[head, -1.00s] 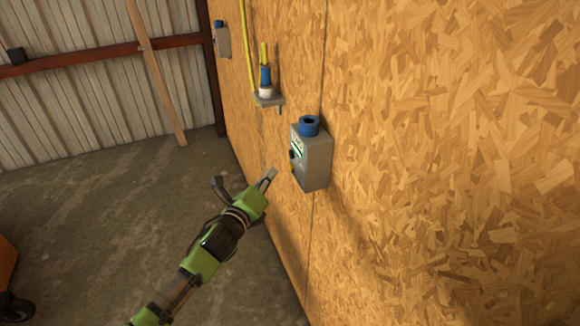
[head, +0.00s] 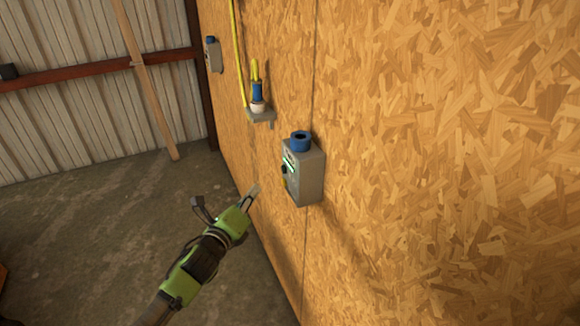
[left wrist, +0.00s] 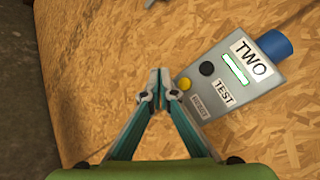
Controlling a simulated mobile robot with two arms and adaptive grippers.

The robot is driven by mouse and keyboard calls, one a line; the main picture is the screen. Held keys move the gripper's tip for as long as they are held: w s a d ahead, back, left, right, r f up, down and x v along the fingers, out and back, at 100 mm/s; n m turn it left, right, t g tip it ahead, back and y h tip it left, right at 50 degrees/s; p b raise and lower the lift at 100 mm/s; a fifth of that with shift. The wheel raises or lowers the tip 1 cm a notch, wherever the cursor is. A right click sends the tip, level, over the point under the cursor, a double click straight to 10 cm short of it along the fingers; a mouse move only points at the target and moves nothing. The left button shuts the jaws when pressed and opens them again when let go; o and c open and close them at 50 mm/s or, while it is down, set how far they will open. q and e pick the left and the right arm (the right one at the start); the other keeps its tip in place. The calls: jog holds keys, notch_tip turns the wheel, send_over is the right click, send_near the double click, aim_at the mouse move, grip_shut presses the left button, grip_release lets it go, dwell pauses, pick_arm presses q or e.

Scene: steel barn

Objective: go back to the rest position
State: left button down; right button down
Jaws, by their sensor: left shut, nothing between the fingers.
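My left gripper (head: 254,190) is shut and empty, in front of the chipboard wall, just left of and below a grey box. In the left wrist view my left gripper (left wrist: 160,84) has its fingertips together, just left of the box's buttons and apart from them as far as I can tell. The grey box (head: 308,176) hangs on the wall with a blue socket on top. In the left wrist view the box (left wrist: 232,88) shows labels "TWO" and "TEST", a lit green strip, a black button and a yellow button. My right gripper is not in view.
The chipboard wall (head: 430,160) runs close along the right. A blue plug with a yellow cable (head: 257,95) sits on a small wall bracket, and another grey box (head: 213,55) hangs farther back. Open concrete floor (head: 110,220) lies to the left.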

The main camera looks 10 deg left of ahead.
pick_arm(q)
jog(key=shift+f, duration=0.1)
jog(key=s+a+f+n+g+y+b, duration=0.15)
jog(key=s+f+n, duration=0.35)
jog(key=f, duration=0.8)
jog(key=s+a+f+n+g, duration=0.2)
jog(key=s+f+n+g, duration=0.3)
jog(key=f, duration=0.7)
jog(key=s+a+f+n+g+y+b, duration=0.1)
jog(key=s+f+n, duration=0.2)
jog(key=s+f, duration=0.7)
jog(key=s+f+n+g+b, duration=0.1)
jog(key=s+f+n+g, duration=0.45)
jog(key=s+f, duration=1.25)
jog(key=s+d+f+n+g, duration=0.1)
jog(key=s+f+n, duration=0.2)
jog(key=s, duration=0.7)
jog(key=s+d+f+n+g, duration=0.1)
jog(key=s+f+n, duration=0.3)
jog(key=s, duration=0.6)
jog(key=shift+s+f+g+b, duration=0.25)
jog(key=shift+f+g+b, duration=0.15)
jog(key=shift+g+b, duration=0.1)
